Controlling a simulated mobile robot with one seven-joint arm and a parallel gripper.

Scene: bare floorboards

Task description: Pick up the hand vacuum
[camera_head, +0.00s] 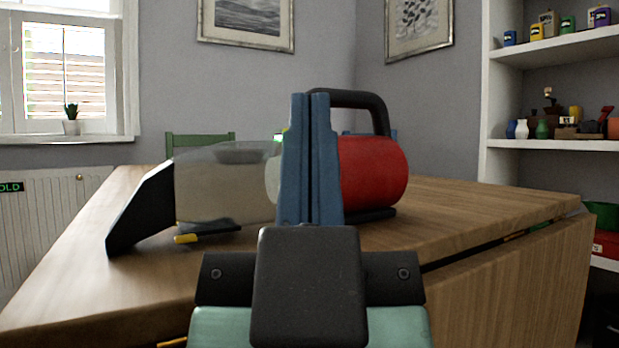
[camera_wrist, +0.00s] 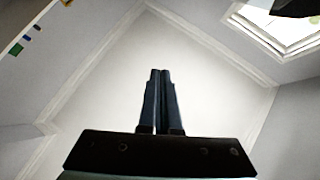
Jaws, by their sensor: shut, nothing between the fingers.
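The hand vacuum (camera_head: 372,172) lies on the wooden table (camera_head: 480,205) in the head view. It has a red body on the right with a black handle on top, a clear grey dust chamber in the middle and a black nozzle at the left. My gripper (camera_head: 311,97) stands upright in front of it with its blue fingers shut and empty. The fingers hide the middle of the vacuum. In the wrist view, the shut fingers (camera_wrist: 160,72) point toward the ceiling, and the vacuum does not show there.
A small yellow-tipped object (camera_head: 186,239) lies by the vacuum's chamber. A green chair (camera_head: 200,139) stands behind the table. White shelves (camera_head: 560,144) with small items are at the right. A window (camera_head: 65,70) with a potted plant is at the left. The table's right side is clear.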

